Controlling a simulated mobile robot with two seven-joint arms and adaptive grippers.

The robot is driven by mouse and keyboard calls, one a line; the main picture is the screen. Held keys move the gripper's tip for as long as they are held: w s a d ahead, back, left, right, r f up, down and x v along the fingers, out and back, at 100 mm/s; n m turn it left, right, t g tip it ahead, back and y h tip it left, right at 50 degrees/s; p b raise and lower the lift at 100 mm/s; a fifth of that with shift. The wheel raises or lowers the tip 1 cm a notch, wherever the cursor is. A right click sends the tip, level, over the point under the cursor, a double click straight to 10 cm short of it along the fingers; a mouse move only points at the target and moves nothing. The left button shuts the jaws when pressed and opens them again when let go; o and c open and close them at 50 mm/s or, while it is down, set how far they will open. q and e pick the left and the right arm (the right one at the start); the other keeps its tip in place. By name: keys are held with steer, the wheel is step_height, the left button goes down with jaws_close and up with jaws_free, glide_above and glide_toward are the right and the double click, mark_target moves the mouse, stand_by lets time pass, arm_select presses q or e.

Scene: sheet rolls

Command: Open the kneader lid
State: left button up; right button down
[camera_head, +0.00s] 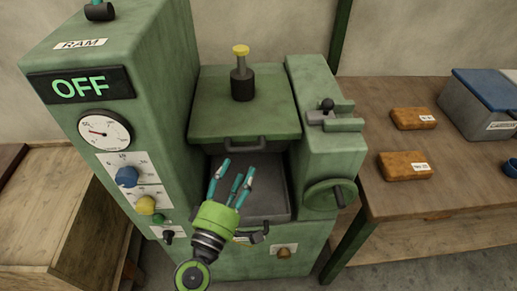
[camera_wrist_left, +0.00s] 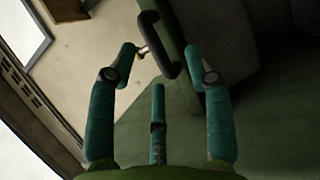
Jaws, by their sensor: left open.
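The kneader lid (camera_head: 215,112) is a green panel on top of the green machine in the head view. It appears to lie down, with a dark handle (camera_head: 246,144) on its front edge and a yellow-topped plunger (camera_head: 242,80) standing on it. My left gripper (camera_head: 231,176) is open and empty, in front of and below the lid handle, over the grey tray area. In the left wrist view, the spread fingers (camera_wrist_left: 160,65) point toward a dark bar handle (camera_wrist_left: 156,42), which seems to be the lid's; contact is not clear. My right gripper is not in view.
A tall green cabinet (camera_head: 155,65) with a gauge, knobs and an "OFF" display rises on the left. A green block with a lever (camera_head: 327,104) and a handwheel (camera_head: 330,194) stand on the right. A wooden table (camera_head: 455,205) holds brown slabs (camera_head: 405,165) and a grey bin (camera_head: 470,108).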

mark_target(244, 151)
arm_select(q)
steer(key=shift+w+r, duration=0.1)
steer(key=shift+r, duration=0.5)
steer(key=p+x, duration=0.1)
steer(key=x, duration=0.4)
steer(key=shift+w+r+p, duration=0.2)
steer(key=shift+w+p, duration=0.1)
steer(key=shift+p, duration=0.05)
steer(key=shift+w+d, duration=0.2)
steer(key=shift+w, duration=0.25)
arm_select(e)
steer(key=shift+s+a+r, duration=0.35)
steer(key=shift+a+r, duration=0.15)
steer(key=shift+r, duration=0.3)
arm_select(q)
jaws_close()
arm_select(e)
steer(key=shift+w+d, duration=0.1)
